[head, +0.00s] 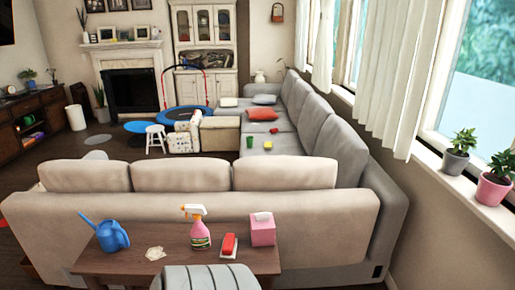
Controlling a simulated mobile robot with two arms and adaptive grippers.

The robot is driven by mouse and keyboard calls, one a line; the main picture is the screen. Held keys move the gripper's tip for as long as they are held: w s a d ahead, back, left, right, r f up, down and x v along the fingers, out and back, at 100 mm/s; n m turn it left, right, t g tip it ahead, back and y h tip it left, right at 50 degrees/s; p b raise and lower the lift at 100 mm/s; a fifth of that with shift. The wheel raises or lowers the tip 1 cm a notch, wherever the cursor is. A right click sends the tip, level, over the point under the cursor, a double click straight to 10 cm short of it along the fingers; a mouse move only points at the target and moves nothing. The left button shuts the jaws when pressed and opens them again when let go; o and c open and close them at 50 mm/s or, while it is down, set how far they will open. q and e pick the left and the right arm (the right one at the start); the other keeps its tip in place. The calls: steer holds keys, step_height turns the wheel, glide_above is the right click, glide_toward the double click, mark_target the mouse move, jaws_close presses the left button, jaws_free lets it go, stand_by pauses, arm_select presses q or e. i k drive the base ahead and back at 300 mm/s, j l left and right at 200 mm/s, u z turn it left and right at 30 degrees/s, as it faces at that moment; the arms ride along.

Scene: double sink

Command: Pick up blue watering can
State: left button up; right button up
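The blue watering can (112,236) stands upright at the left end of a narrow wooden table (180,262) behind the sofa. Its long spout points up and to the left, and its handle is on the right. Nothing touches or covers it. Neither of my grippers shows in the head view.
On the same table are a crumpled beige cloth or paper (155,253), a spray bottle (199,228), a red-and-white item (229,245) and a pink tissue box (262,229). The sofa back (200,205) rises just beyond. A grey ribbed shape at the bottom covers part of the table's front.

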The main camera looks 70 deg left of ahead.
mark_target(112, 237)
steer(key=u, duration=3.5)
